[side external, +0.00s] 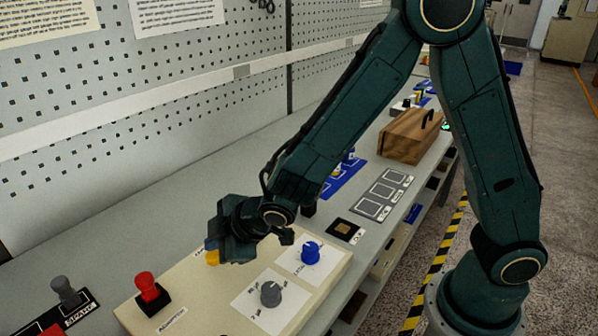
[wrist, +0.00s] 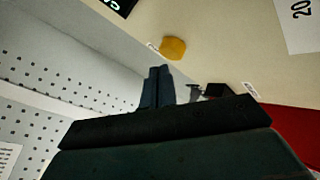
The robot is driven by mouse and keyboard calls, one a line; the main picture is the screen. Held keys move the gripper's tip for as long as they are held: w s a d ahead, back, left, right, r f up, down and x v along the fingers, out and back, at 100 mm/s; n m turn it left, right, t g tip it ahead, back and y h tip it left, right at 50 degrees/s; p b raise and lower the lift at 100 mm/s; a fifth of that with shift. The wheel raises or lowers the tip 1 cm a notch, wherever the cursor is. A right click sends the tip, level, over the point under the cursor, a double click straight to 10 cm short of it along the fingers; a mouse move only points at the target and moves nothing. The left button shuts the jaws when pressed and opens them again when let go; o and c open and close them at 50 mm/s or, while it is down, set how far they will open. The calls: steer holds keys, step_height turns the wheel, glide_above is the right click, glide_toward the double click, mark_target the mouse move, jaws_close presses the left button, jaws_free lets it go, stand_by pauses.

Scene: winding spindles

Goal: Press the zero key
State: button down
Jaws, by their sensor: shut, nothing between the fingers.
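A yellow key (wrist: 173,48) sits on the cream panel (wrist: 225,45) in the wrist view, with a small label beside it that I cannot read. In the side view the yellow key (side external: 212,258) shows at the left edge of my gripper, which hides part of it. My gripper (side external: 222,248) is low over the panel with its fingers together and nothing between them. In the wrist view my gripper's fingertips (wrist: 158,72) point toward the key, just below it in the picture. I cannot tell whether they touch it.
A red knob (side external: 147,287) on a black base, a grey knob (side external: 271,293) and a blue knob (side external: 310,252) stand on the panel. A grey knob (side external: 66,291) on a black base is far left. A wooden box (side external: 410,137) stands farther back. The pegboard wall (side external: 150,85) runs behind.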

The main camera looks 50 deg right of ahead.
steer(key=shift+f, duration=0.9)
stand_by(1.0)
steer(key=shift+r, duration=0.95)
steer(key=shift+r, duration=0.1)
stand_by(0.3)
steer(key=shift+r, duration=2.45)
steer(key=shift+d, duration=0.1)
